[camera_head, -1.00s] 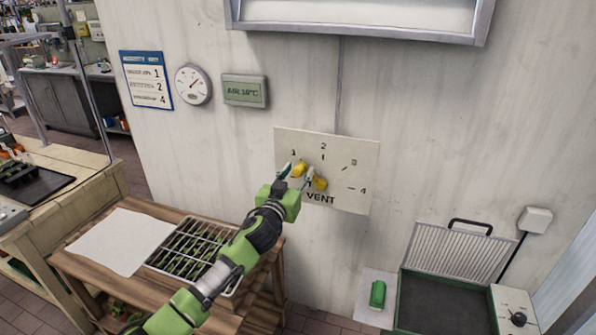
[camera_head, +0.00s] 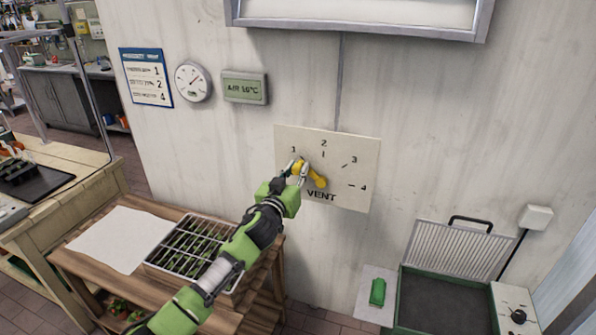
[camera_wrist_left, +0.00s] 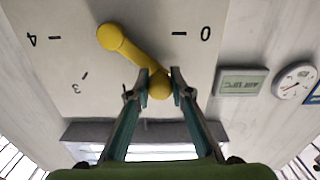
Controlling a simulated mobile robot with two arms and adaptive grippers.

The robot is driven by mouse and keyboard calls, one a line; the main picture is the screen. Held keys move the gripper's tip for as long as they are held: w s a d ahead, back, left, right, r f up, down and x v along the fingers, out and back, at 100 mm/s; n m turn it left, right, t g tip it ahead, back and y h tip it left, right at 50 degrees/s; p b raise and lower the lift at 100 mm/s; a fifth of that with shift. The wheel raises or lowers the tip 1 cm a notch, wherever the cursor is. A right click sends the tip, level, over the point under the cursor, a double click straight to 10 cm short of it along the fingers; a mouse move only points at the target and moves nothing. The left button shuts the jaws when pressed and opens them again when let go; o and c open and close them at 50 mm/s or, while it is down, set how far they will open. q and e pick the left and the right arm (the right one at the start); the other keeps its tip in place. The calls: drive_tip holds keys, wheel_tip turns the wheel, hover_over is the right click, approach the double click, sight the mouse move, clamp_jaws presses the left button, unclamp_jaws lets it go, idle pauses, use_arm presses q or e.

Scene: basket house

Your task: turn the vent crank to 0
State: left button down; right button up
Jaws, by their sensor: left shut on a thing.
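The white vent panel (camera_head: 365,160) hangs on the wall, with marks 1 to 4 and the word VENT showing in the head view. The yellow crank (camera_head: 320,183) has its hub low on the panel and its arm points up and left, close to the 1 mark. My left gripper (camera_head: 298,171) is shut on the crank's knob. In the left wrist view, upside down, the fingers (camera_wrist_left: 160,84) pinch the round knob, and the crank's hub (camera_wrist_left: 110,37) and the 0 mark are clear. My gripper hides the 0 in the head view.
A wall display (camera_head: 245,88), a round gauge (camera_head: 193,81) and a blue-headed notice (camera_head: 146,77) hang left of the panel. Below my left arm is a wooden bench with a seedling tray (camera_head: 150,264). A green-lined box (camera_head: 443,305) stands at lower right.

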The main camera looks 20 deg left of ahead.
use_arm(q)
drive_tip(key=shift+a+f+n+b, duration=0.2)
drive_tip(key=shift+f+n+b, duration=0.15)
drive_tip(key=shift+f+n, duration=0.15)
drive_tip(key=shift+a+f+n+b, duration=0.2)
drive_tip(key=shift+f+n+b, duration=0.15)
drive_tip(key=shift+n, duration=0.25)
drive_tip(key=shift+a+f+n+b, duration=0.25)
drive_tip(key=shift+f+n, duration=0.4)
drive_tip(key=shift+n, duration=0.35)
drive_tip(key=shift+a+f+n+b, duration=0.1)
drive_tip(key=shift+f+n+b, duration=0.2)
drive_tip(key=shift+f+n, duration=0.55)
drive_tip(key=shift+a+f+n+b, duration=0.25)
drive_tip(key=shift+f+n, duration=0.2)
drive_tip(key=shift+n, duration=0.7)
drive_tip(key=shift+d+f, duration=0.1)
drive_tip(key=c, duration=1.8)
unclamp_jaws()
drive_tip(key=shift+s, duration=0.1)
